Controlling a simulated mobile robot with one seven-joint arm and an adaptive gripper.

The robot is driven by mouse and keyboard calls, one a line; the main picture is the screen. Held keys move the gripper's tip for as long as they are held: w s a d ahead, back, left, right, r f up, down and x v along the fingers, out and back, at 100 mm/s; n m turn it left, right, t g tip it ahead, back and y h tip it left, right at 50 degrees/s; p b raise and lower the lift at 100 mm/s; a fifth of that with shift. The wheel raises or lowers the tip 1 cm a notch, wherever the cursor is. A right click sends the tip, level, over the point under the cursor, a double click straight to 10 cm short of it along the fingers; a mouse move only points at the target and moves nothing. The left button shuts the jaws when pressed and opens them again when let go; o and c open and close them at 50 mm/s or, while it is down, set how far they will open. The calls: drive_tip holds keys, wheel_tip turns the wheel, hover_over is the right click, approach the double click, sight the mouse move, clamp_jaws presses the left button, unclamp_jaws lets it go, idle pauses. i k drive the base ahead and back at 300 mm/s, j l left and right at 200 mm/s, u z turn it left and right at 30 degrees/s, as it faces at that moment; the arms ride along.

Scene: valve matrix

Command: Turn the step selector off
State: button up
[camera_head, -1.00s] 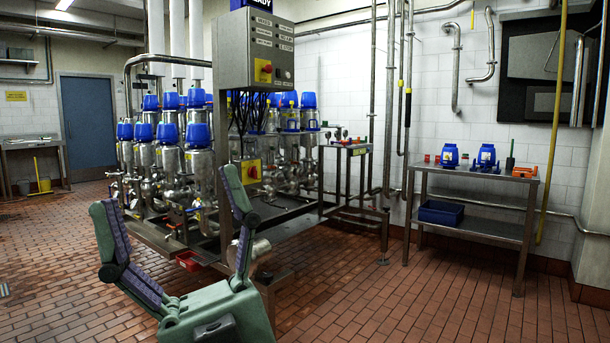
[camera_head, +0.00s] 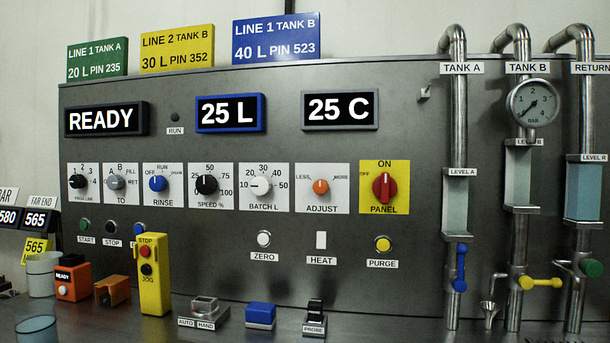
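No label reading "step" is legible on the control panel (camera_head: 330,240). The blue knob (camera_head: 158,184) sits on a white plate marked RINSE, with OFF at left, RUN at top and a small third word at right. Its pointer looks roughly upright, towards RUN, but is small. The red PANEL knob (camera_head: 384,187) is on a yellow plate with ON at top and OFF at upper left; its handle stands upright, towards ON. My gripper is not in view now.
Other knobs include the grey TO knob (camera_head: 115,183), black SPEED knob (camera_head: 207,185) and white BATCH knob (camera_head: 261,186). A yellow STOP/JOG box (camera_head: 153,274) stands in front at left. Pipes with a blue valve handle (camera_head: 460,268) are at right.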

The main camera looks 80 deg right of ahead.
sight(158, 183)
drive_tip(key=k+z, duration=0.15)
drive_tip(key=z, duration=0.35)
drive_tip(key=k+z, duration=0.15)
drive_tip(key=z, duration=0.3)
drive_tip(key=j+z, duration=0.2)
drive_tip(key=z, duration=1.15)
drive_tip(key=k+j, duration=0.1)
drive_tip(key=j, duration=0.7)
drive_tip(key=k+z, duration=0.05)
